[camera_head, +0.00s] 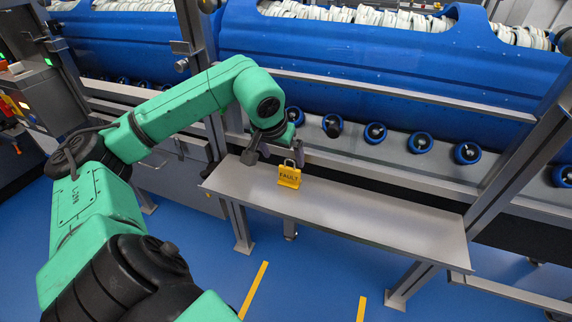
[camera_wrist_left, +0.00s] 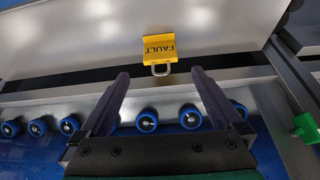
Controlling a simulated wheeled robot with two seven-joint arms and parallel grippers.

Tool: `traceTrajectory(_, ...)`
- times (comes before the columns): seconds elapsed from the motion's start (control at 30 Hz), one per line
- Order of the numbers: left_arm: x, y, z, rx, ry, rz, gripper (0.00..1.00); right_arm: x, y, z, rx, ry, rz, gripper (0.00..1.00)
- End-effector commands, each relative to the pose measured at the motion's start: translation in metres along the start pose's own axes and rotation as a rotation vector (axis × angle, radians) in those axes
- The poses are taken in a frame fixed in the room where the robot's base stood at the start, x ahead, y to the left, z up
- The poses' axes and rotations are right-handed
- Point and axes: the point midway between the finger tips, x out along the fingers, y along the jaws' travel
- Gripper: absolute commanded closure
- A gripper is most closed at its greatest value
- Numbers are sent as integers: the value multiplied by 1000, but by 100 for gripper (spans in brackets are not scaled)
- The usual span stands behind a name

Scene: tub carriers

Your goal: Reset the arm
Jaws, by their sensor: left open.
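My left arm comes in from the left in the head view, with its gripper (camera_head: 276,152) above the back part of a grey metal shelf (camera_head: 350,205). In the left wrist view the two dark fingers (camera_wrist_left: 162,92) are spread apart with nothing between them. A yellow tag marked FAULT (camera_head: 289,177) with a metal loop on top stands on the shelf, close to the gripper and apart from it. In the left wrist view the tag (camera_wrist_left: 158,48) shows beyond the fingertips, its loop pointing toward the gap. My right gripper is in neither view.
Blue tubs (camera_head: 380,50) full of pale material stand behind the shelf, above a row of blue rollers (camera_head: 375,133). Slanted metal posts (camera_head: 500,170) flank the shelf on the right. A control cabinet (camera_head: 40,95) stands at left. The right part of the shelf is bare.

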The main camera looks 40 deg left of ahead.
Motion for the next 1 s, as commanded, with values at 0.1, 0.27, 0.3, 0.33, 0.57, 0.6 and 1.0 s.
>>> traceTrajectory(0.1, -10, 0, 0, 0, 0, -1, 0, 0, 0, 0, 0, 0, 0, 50)
traceTrajectory(0.27, -11, 0, 0, 0, -1, 0, 0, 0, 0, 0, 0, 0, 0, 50)
traceTrajectory(0.3, -10, 0, 0, 0, -1, 0, 0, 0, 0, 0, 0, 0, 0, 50)
traceTrajectory(0.33, -10, 0, 0, 0, -1, 0, 0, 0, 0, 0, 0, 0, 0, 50)
traceTrajectory(0.57, -10, 0, 0, 0, -1, 0, 0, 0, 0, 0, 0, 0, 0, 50)
traceTrajectory(0.6, -10, 0, 0, 0, -1, 0, 0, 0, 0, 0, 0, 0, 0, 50)
traceTrajectory(1.0, -75, 0, -28, 0, -1, 0, 0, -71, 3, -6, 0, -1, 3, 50)
